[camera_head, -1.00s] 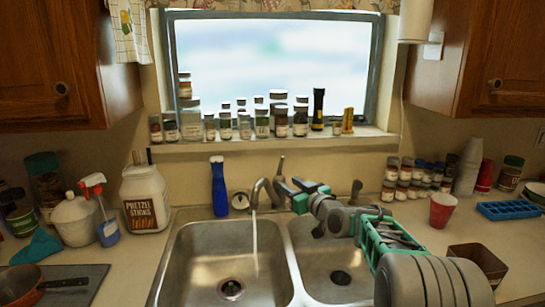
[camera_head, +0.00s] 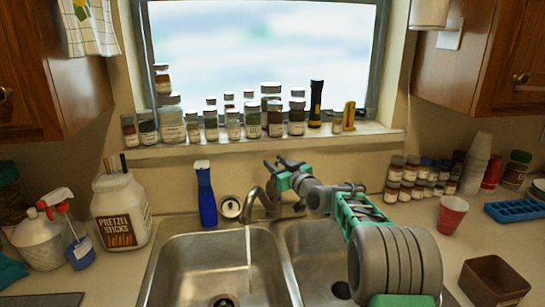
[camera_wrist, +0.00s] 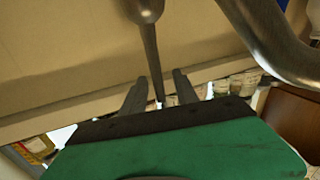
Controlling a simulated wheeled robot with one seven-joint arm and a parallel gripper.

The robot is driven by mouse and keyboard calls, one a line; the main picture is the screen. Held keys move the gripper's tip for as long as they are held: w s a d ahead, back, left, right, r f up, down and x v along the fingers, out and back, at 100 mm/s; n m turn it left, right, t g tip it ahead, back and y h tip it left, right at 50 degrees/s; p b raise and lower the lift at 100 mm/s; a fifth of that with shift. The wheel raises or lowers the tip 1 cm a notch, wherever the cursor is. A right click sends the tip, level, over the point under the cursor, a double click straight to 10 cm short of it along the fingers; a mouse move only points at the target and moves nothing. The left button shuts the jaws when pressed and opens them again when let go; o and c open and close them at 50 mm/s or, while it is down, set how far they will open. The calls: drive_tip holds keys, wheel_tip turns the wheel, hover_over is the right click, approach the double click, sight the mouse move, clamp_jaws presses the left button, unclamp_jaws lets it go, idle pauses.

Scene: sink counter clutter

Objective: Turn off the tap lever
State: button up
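The tap lever (camera_wrist: 151,52) is a slim metal stick rising from a rounded base. In the wrist view its thin end lies between the two fingers of my gripper (camera_wrist: 160,92), with gaps showing at both sides. The fingers are open. In the head view my gripper (camera_head: 276,164) is at the top of the lever, behind the sink, and largely hides it. The curved metal spout (camera_head: 255,197) stands just left of the lever, and a thin water stream (camera_head: 249,245) runs from it into the left basin. The spout also shows in the wrist view (camera_wrist: 268,42).
A blue bottle (camera_head: 206,195) stands left of the spout. Several jars (camera_head: 253,118) line the windowsill close behind my gripper. A pretzel container (camera_head: 121,212) stands at left; a red cup (camera_head: 452,214) and spice jars (camera_head: 410,180) are at right. My arm crosses the right basin.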

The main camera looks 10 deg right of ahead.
drive_tip(key=shift+x, duration=1.2)
drive_tip(key=shift+c, duration=0.6)
clamp_jaws()
